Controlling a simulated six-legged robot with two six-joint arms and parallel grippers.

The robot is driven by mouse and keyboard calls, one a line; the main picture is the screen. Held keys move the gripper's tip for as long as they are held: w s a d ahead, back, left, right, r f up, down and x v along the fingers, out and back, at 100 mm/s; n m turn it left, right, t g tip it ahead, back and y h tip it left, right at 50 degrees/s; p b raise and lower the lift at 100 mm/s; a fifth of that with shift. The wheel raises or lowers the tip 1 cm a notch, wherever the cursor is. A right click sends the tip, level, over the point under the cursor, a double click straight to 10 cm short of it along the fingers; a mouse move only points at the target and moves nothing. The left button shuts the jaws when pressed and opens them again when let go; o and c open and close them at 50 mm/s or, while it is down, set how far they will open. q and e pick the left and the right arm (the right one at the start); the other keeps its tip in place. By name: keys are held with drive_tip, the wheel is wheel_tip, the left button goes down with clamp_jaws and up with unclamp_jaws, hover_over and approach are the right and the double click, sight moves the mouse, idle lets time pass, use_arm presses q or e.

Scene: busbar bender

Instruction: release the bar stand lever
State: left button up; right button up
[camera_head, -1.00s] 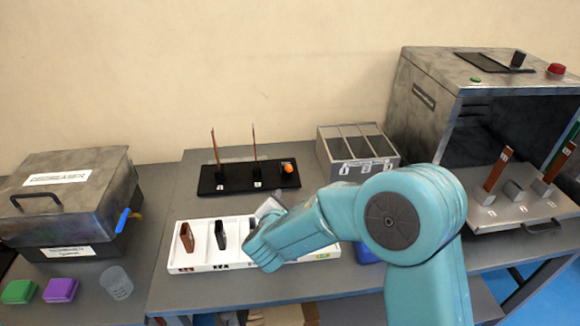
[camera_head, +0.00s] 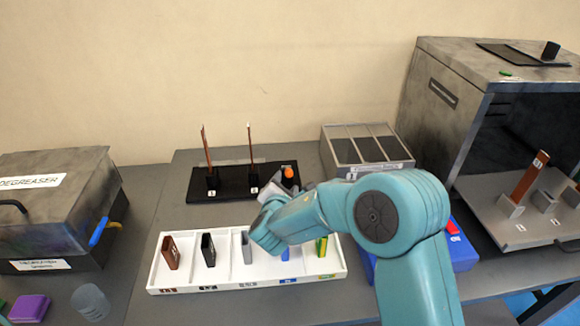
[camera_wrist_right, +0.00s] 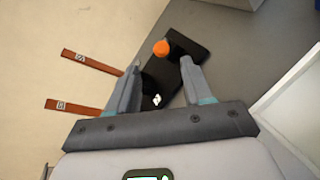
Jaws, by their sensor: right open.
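The bar stand is a black plate (camera_head: 231,186) at the back middle of the table, with two thin copper bars (camera_head: 207,158) standing upright on it. The lever's orange knob (camera_head: 288,172) is at the plate's right end. In the right wrist view the orange knob (camera_wrist_right: 161,47) shows beyond my open fingers, roughly between them and apart from them. My right gripper (camera_head: 271,192) is just below and left of the knob in the head view. It also shows open and empty in the right wrist view (camera_wrist_right: 164,75). My left gripper is not in view.
A white tray (camera_head: 153,275) with several coloured upright pieces lies in front of the stand. A grey divided box (camera_head: 345,150) stands right of it. A large grey machine (camera_head: 440,110) is at right, a degreaser box (camera_head: 60,215) at left.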

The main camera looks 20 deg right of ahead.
sight(290, 171)
drive_tip(key=p+x, duration=0.2)
drive_tip(key=x, duration=0.8)
drive_tip(key=shift+d+f, duration=0.15)
drive_tip(key=shift+f, duration=0.05)
drive_tip(key=shift+w+d+f, duration=0.2)
drive_tip(key=shift+w, duration=0.2)
drive_tip(key=shift+s+a+r, duration=0.1)
drive_tip(key=shift+s+r, duration=0.05)
drive_tip(key=c, duration=0.6)
clamp_jaws()
